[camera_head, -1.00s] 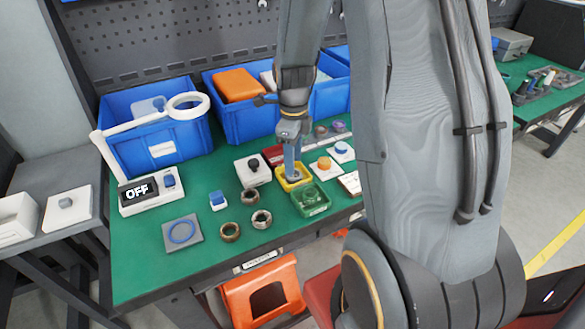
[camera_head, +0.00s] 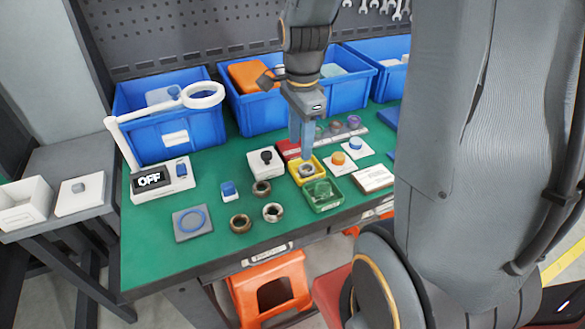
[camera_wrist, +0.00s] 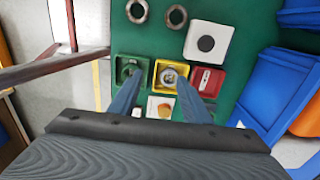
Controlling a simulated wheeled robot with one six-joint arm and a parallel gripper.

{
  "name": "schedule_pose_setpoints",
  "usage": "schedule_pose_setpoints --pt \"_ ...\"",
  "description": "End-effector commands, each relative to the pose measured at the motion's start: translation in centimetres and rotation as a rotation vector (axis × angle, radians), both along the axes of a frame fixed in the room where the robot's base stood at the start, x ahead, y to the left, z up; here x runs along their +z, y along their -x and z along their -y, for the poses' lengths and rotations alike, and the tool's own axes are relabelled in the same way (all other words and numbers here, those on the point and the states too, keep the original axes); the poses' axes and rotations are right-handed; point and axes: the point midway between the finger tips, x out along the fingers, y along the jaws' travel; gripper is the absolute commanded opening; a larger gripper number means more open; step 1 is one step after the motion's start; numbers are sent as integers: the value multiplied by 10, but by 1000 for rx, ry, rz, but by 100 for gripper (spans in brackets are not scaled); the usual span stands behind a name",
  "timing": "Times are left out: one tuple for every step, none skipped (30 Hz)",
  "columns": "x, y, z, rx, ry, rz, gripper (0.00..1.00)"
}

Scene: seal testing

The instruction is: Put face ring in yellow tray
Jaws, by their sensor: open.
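The yellow tray (camera_head: 299,181) stands on the green table between a green tray and a red tray. A grey metallic ring (camera_head: 307,171), which looks like the face ring, lies inside it. In the wrist view the yellow tray (camera_wrist: 171,62) and the grey ring (camera_wrist: 170,78) are near the middle, between my two fingers. My gripper (camera_head: 303,149) is open and empty, pointing down just above the yellow tray, seemingly clear of the ring. It also shows in the wrist view (camera_wrist: 158,86), with its fingers spread apart.
The green tray (camera_head: 336,203) with a green part adjoins in front, and the red tray (camera_head: 288,148) behind. Brownish rings (camera_head: 241,223) lie to the left. A white magnifier lamp (camera_head: 203,96) and blue bins (camera_head: 170,128) stand behind.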

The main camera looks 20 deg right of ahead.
Motion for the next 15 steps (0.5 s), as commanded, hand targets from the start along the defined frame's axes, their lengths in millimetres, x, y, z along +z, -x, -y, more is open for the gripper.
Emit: schedule_pose_setpoints --pt "0 8 -7 130 3 4 43" --pt "-1 12 -11 215 7 5 43" --pt "-1 18 -16 328 11 10 43" --pt "-2 22 -20 415 14 12 43" --pt "-3 27 -23 499 17 14 43" --pt "-3 32 -28 613 23 19 43" --pt "-4 37 -32 699 26 20 43" --pt "-5 42 -35 784 30 22 43" --pt "-5 48 -39 894 36 25 43" --pt "-6 52 -42 974 41 27 43" --pt "-7 57 -45 1052 45 28 43" --pt "-7 62 -48 1148 51 31 43" --pt "-8 65 -50 1215 56 32 43" --pt "-9 69 -52 1276 59 34 43" --pt "-9 73 -54 1350 63 35 43"
